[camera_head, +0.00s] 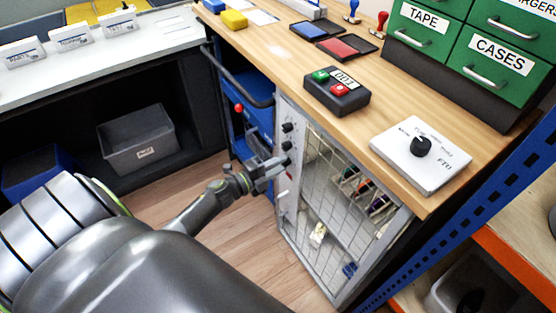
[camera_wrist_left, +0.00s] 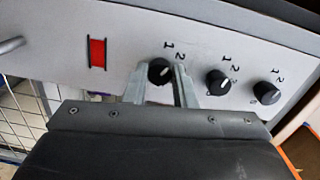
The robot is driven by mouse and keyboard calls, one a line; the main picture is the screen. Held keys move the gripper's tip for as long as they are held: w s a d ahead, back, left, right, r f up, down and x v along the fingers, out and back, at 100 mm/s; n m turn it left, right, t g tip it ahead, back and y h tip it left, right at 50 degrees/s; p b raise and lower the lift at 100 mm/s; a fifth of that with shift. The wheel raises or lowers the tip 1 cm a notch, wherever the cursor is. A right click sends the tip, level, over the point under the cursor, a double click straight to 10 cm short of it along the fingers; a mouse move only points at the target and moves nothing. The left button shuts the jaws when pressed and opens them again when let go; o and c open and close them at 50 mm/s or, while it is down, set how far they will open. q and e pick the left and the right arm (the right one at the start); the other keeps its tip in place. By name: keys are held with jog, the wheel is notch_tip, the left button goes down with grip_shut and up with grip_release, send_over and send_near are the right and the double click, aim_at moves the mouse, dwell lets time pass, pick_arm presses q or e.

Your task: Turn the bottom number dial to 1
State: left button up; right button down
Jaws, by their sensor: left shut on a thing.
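A pale panel (camera_wrist_left: 60,25) on the cabinet front carries several black number dials in a row. In the left wrist view the bottom dial (camera_wrist_left: 158,72) is the leftmost, with a white mark slanting up and right. A 1 and a 2 are printed beside it; the exact number it points to is hard to tell. My left gripper (camera_wrist_left: 161,86) is shut on this dial, one finger on each side. In the head view my left gripper (camera_head: 275,167) is at the lowest of the dials. The middle dial (camera_wrist_left: 217,82) and top dial (camera_wrist_left: 266,93) are free.
A red indicator (camera_wrist_left: 97,54) and a grey handle (camera_wrist_left: 12,45) sit beside the dials. A wire mesh door (camera_head: 335,200) covers the cabinet. The wooden worktop (camera_head: 300,55) above holds a button box (camera_head: 337,97) and a white dial plate (camera_head: 400,155).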

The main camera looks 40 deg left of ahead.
pick_arm(q)
jog(key=shift+n+p, duration=1.15)
jog(key=shift+n, duration=0.75)
pick_arm(e)
jog(key=shift+s+a+r, duration=0.1)
jog(key=shift+s+r, duration=0.6)
jog(key=shift+r, duration=0.15)
pick_arm(q)
jog(key=o, duration=1)
jog(key=b+v, duration=0.1)
jog(key=v, duration=1.6)
jog(key=shift+s+a, duration=0.15)
jog(key=shift+s, duration=0.05)
pick_arm(e)
jog(key=shift+w+f, duration=0.2)
jog(key=shift+f, duration=0.15)
